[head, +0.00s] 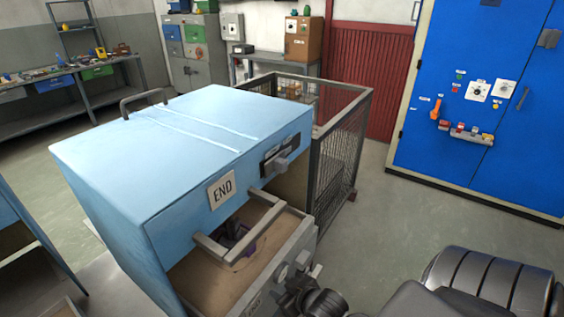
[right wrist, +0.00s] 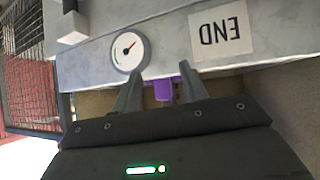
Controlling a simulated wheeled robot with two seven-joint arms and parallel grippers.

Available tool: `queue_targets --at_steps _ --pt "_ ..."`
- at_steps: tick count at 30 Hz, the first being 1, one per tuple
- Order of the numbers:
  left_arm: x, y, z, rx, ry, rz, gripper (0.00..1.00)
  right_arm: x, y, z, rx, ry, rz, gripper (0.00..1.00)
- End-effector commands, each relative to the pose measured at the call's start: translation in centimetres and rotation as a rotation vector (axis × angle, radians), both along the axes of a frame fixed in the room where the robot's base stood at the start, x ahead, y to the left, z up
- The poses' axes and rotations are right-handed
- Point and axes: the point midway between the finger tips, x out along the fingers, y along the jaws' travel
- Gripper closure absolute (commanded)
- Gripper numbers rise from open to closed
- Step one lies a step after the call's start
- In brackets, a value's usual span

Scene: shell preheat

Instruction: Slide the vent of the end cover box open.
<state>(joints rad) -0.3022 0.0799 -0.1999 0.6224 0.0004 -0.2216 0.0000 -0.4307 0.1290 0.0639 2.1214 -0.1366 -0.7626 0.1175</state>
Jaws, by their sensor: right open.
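The end cover box (head: 170,135) is a light-blue metal box with an END label (head: 222,190) on its front. A dark slot with a grey knob (head: 281,164), which looks like the vent slider, is at the right of that front. My right gripper (head: 295,290) is low at the front panel, well below the slot, and partly cut off from clear sight. The right wrist view shows its two fingers (right wrist: 160,95) apart, with a purple object (right wrist: 163,88) beyond them. I cannot tell whether they touch anything. My left gripper is out of view.
Below the slot, an open front with a grey bar handle (head: 240,240) shows a tray inside. The grey front panel (right wrist: 90,75) carries a dial gauge (right wrist: 130,50). A mesh cage (head: 340,150) stands behind right; a blue cabinet (head: 480,130) is farther right, with open floor between.

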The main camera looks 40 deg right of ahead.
Motion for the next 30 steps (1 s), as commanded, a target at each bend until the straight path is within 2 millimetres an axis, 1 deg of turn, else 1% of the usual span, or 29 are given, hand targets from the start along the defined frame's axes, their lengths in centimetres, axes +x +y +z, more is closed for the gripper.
queue_targets --at_steps 1,3,5,8,11,12,14,15,18,21,25,30 --pt "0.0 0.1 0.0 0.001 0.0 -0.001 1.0 1.2 -0.7 1.1 0.007 -0.066 -0.004 0.56" --pt "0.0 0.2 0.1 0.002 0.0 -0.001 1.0 2.8 -1.5 2.8 0.019 -0.168 -0.003 0.56" --pt "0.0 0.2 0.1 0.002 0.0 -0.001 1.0 4.1 -2.2 4.3 0.033 -0.258 0.0 0.56" --pt "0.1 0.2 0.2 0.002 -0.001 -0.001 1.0 6.1 -3.7 7.4 0.063 -0.429 0.011 0.56" --pt "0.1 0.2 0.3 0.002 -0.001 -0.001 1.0 7.7 -5.3 11.3 0.104 -0.638 0.036 0.56" --pt "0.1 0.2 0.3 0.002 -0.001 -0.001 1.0 8.1 -6.1 13.2 0.126 -0.732 0.05 0.56" --pt "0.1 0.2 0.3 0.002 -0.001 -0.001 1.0 8.2 -7.2 16.0 0.16 -0.875 0.078 0.56" --pt "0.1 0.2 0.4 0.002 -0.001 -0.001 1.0 8.1 -7.9 17.7 0.183 -0.963 0.097 0.56" --pt "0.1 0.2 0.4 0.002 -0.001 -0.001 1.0 7.1 -9.3 21.2 0.234 -1.151 0.149 0.56" --pt "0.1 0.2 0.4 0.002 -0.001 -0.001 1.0 5.9 -10.3 23.4 0.271 -1.284 0.191 0.56" --pt "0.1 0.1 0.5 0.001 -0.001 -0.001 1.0 4.8 -11.0 24.9 0.3 -1.379 0.227 0.56" --pt "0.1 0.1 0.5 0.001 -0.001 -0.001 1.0 4.4 -11.2 25.4 0.309 -1.411 0.24 0.56"
